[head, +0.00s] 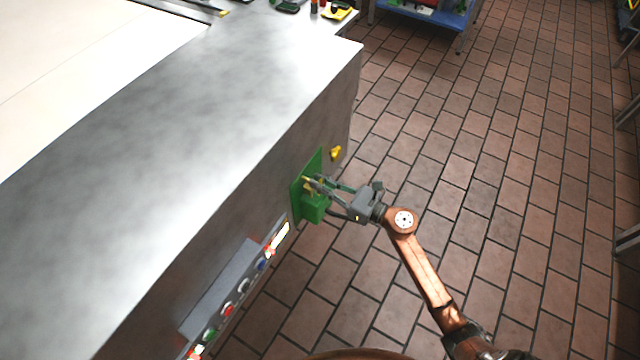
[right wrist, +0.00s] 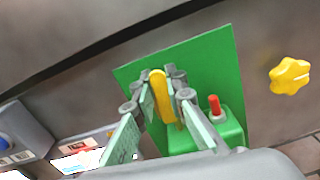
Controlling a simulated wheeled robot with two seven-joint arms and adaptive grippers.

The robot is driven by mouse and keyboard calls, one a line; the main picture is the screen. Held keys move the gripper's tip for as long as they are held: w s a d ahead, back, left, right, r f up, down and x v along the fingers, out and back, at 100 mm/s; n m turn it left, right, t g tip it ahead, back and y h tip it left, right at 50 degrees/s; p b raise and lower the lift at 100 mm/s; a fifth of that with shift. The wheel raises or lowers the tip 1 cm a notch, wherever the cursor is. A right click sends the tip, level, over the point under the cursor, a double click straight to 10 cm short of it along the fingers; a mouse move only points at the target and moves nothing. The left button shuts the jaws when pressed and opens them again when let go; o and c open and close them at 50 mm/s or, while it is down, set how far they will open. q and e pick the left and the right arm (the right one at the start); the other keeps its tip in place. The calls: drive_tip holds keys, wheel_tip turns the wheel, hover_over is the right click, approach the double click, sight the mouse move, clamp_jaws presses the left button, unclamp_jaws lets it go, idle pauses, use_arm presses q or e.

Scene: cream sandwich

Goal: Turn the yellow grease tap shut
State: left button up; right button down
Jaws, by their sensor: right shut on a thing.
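The yellow grease tap (right wrist: 160,90) is a lever handle on a green plate (right wrist: 215,62) fixed to the side of the grey machine. In the right wrist view the lever looks close to upright, leaning slightly. My right gripper (head: 311,184) is shut on the lever, with one finger on each side of it; its fingers also show in the right wrist view (right wrist: 165,97). In the head view the gripper covers most of the lever. My left gripper is not in view.
A green box (head: 314,208) with a red button (right wrist: 214,104) sits beside the lever. A yellow star-shaped knob (right wrist: 290,76) is on the machine's side, also seen in the head view (head: 336,153). A control panel (head: 235,290) lies nearer.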

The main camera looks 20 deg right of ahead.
drive_tip(key=m+p, duration=0.1)
drive_tip(key=m, duration=0.1)
drive_tip(key=w+d+m+p, duration=0.1)
drive_tip(key=m, duration=0.2)
drive_tip(key=shift+d+f, duration=0.2)
drive_tip(key=m+p, duration=0.1)
drive_tip(key=m, duration=0.1)
drive_tip(key=d+f+m+p, duration=0.1)
drive_tip(key=m, duration=0.1)
drive_tip(key=w+m+p, duration=0.1)
drive_tip(key=m, duration=0.1)
drive_tip(key=shift+d+f+m, duration=0.15)
drive_tip(key=shift+f+m, duration=0.15)
drive_tip(key=shift+f, duration=0.1)
drive_tip(key=m, duration=0.1)
drive_tip(key=f+m+p, duration=0.1)
drive_tip(key=m, duration=0.1)
drive_tip(key=shift+w+d, duration=0.1)
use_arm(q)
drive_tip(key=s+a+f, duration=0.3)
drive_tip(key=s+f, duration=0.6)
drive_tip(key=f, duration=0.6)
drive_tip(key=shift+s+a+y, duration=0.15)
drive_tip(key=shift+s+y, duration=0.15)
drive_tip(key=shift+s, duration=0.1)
use_arm(e)
drive_tip(key=shift+f+m, duration=0.5)
drive_tip(key=shift+m, duration=0.6)
